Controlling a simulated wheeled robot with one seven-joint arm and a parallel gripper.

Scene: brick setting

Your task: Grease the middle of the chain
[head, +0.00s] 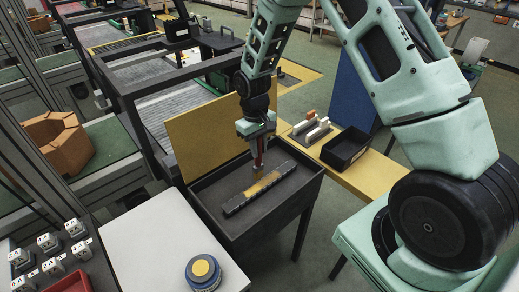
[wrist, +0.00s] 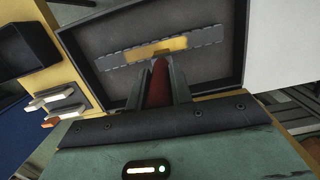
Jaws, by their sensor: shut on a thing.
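The chain (head: 286,172) is a dark segmented strip lying at a slant in a dark, shallow tray (head: 311,186). A yellow patch (head: 268,184) covers its middle, and both ends look bare and dark. My gripper (head: 257,147) is above the tray, shut on a brush with a red handle (head: 258,159). The brush points down, its tan tip (head: 257,173) at or just above the yellow patch; I cannot tell if it touches. In the wrist view the red handle (wrist: 159,82) sits between the fingers, in front of the chain (wrist: 205,36) and its yellow patch (wrist: 160,48).
A yellow panel (head: 205,125) stands behind the tray. To its right, a yellow bench holds a black bin (head: 346,149) and a rack with light blocks (head: 311,131). A white tabletop (head: 150,240) at front left bears a blue round tin (head: 202,272).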

